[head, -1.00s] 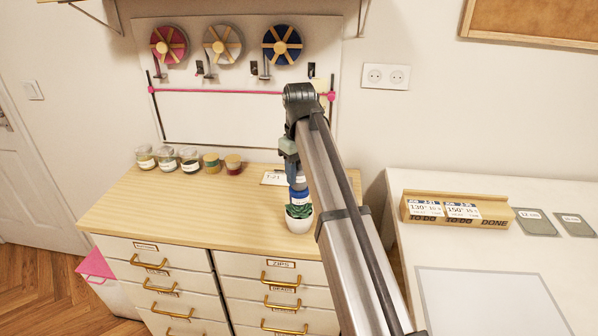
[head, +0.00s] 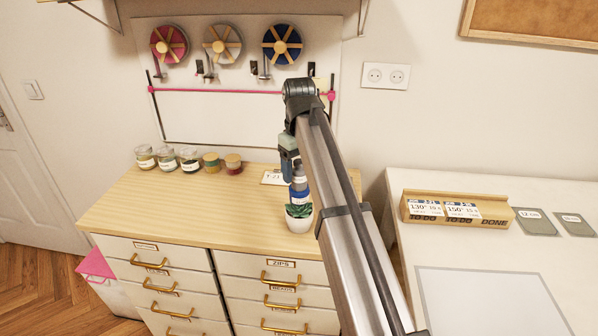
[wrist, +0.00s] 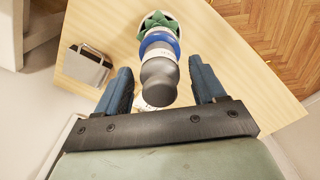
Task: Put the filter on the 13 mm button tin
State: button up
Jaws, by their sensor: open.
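My gripper (wrist: 160,92) is open, with one blue finger on each side of a dark grey rounded top (wrist: 158,82) in the wrist view; nothing shows clamped. Below that top are a pale band and a blue band (wrist: 158,40). In the head view this grey-topped, labelled blue container (head: 299,196) stands on the wooden cabinet top beside my gripper (head: 289,168). I cannot tell whether its grey top is the filter. Several small jars and tins (head: 190,160) stand at the left back of the cabinet; their labels are too small to read, so I cannot identify the 13 mm button tin.
A potted succulent (head: 299,217) stands close to the blue container. A small card (head: 272,178) stands behind them. The cabinet top (head: 190,205) is clear between these and the jars. A white table (head: 400,240) with a wooden holder (head: 455,209) is on the right.

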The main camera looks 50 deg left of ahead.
notch_tip(320, 180, up, 6)
jog(key=shift+r, duration=0.25)
